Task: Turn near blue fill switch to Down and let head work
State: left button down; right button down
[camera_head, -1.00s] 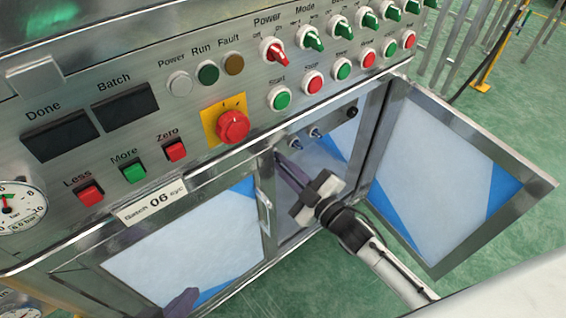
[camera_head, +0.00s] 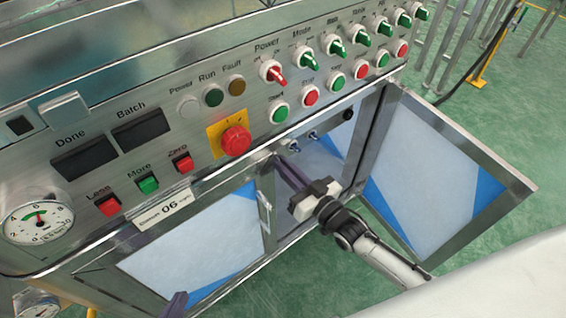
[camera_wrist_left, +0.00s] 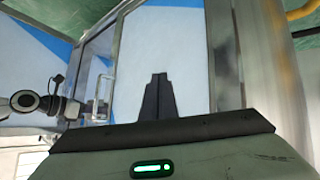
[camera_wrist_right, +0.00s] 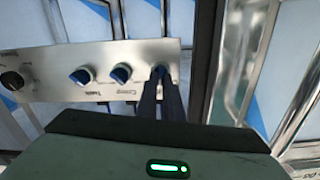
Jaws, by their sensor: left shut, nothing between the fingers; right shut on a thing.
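In the right wrist view a small metal panel (camera_wrist_right: 100,55) carries a row of rotary switches. Two blue knobs (camera_wrist_right: 80,77) (camera_wrist_right: 121,73) stand clear of my fingers. My right gripper (camera_wrist_right: 160,72) is shut on the rightmost blue switch (camera_wrist_right: 158,68), which is mostly hidden by the fingers.
The upper control panel (camera_head: 110,170) has a red knob on a yellow plate (camera_head: 235,140), buttons, and red and green selectors. The right cabinet door (camera_head: 440,175) stands open beside my right arm. A pressure gauge (camera_head: 38,222) is at far left.

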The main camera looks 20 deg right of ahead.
jog(key=shift+d+f+m, duration=0.15)
jog(key=shift+m, duration=3.15)
pick_arm(q)
jog(key=shift+r, duration=0.1)
pick_arm(e)
jog(key=c, duration=1.9)
grip_release()
pick_arm(q)
jog(key=shift+a+r+p, duration=0.15)
jog(key=shift+r+p, duration=0.25)
jog(key=shift+p, duration=0.8)
pick_arm(e)
jog(key=v, duration=1)
jog(key=shift+s, duration=0.15)
